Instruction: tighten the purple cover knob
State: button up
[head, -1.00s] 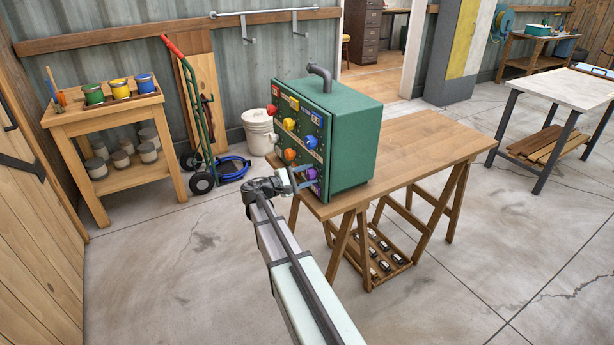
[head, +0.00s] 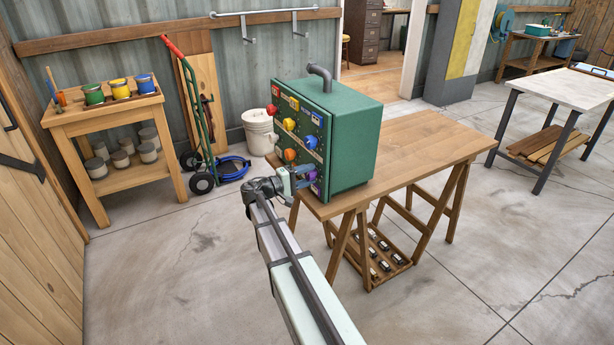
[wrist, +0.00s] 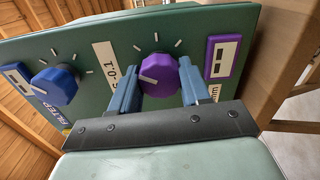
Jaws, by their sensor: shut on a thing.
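The purple cover knob (wrist: 158,75) sits on the front panel of a green box (head: 350,145), with white tick marks around it. It also shows in the head view (head: 316,188), at the panel's lower right corner, partly covered by my gripper. My gripper (wrist: 160,88) has one blue finger on each side of the knob and is shut on it; it shows in the head view too (head: 306,179). The white line on the knob's face points left in the wrist view. A purple label plate (wrist: 222,58) is right of the knob.
A blue knob (wrist: 54,86) is left of the purple one in the wrist view. Yellow (head: 289,124) and orange (head: 290,155) knobs are higher on the panel. The box stands on a wooden table (head: 420,160), whose right part is clear.

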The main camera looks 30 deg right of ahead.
jog(key=shift+m, duration=1.3)
jog(key=o, duration=1)
jog(key=shift+o, duration=0.2)
jog(key=shift+a, duration=0.1)
jog(key=a, duration=1.3)
jog(key=shift+a, duration=0.3)
jog(key=shift+w, duration=0.1)
